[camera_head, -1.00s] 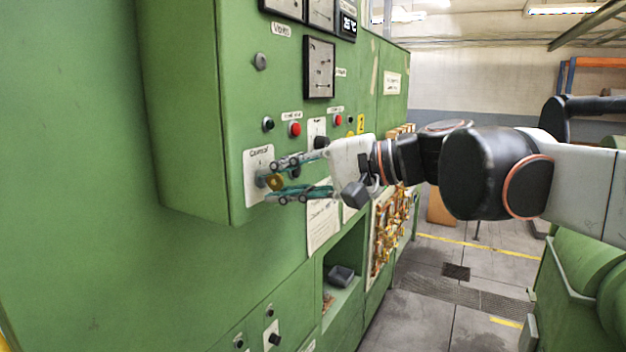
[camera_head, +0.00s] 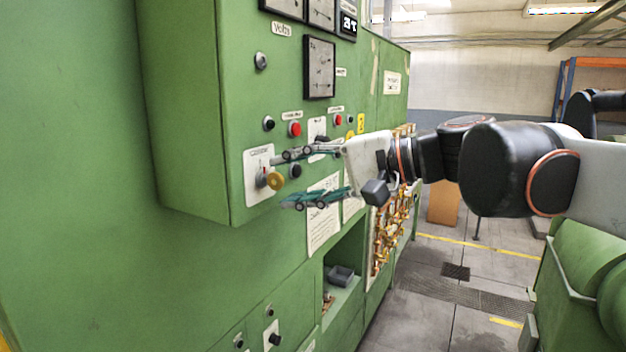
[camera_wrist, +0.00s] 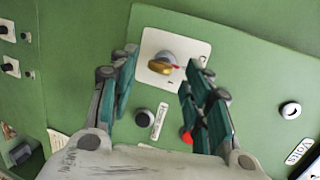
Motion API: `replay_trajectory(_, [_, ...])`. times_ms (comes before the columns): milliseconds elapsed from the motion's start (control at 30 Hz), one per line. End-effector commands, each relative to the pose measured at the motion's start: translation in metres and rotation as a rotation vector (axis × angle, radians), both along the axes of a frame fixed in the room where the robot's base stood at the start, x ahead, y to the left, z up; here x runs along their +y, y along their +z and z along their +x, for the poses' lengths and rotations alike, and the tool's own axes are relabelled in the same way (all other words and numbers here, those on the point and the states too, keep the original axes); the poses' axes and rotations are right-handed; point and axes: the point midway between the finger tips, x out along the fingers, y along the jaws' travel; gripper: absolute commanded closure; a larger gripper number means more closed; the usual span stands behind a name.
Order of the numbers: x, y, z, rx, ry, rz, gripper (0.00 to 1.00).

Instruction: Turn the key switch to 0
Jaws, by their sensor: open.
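The key switch is a grey round lock on a white plate (camera_head: 252,190) on the green cabinet, with a brass key (camera_head: 276,181) sticking out. In the wrist view, the brass key (camera_wrist: 160,66) and the white plate (camera_wrist: 150,42) show ahead. A red mark beside the lock points roughly right there; the small position markings are hard to read. My gripper (camera_head: 285,180) is open, with its teal-padded fingers spread above and below the key in the head view. It also shows in the wrist view (camera_wrist: 161,76), with a finger either side. Neither finger appears closed on the key.
A black button (camera_head: 295,171) is close to my fingers. Red buttons (camera_head: 295,129) and a grey knob (camera_head: 261,61) are higher on the cabinet. An open recess (camera_head: 342,280) and exposed copper wiring (camera_head: 388,235) are lower right. Free floor lies to the right.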

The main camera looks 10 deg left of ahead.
Motion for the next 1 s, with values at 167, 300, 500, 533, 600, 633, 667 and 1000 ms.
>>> replay_trajectory(167, [-0.038, 0.010, -0.008, 0.000, -0.006, 0.001, 0.55])
replay_trajectory(300, [-0.062, 0.017, -0.014, -0.001, -0.005, 0.001, 0.55])
replay_trajectory(500, [-0.083, 0.023, -0.020, 0.000, -0.002, 0.000, 0.55])
replay_trajectory(533, [-0.085, 0.023, -0.021, -0.001, -0.003, 0.000, 0.55])
replay_trajectory(600, [-0.088, 0.024, -0.021, 0.000, -0.002, 0.000, 0.55])
replay_trajectory(633, [-0.089, 0.025, -0.022, 0.000, -0.002, 0.000, 0.55])
replay_trajectory(667, [-0.089, 0.025, -0.022, 0.000, -0.001, 0.000, 0.55])
replay_trajectory(1000, [-0.090, 0.020, -0.023, -0.001, -0.002, -0.006, 0.55])
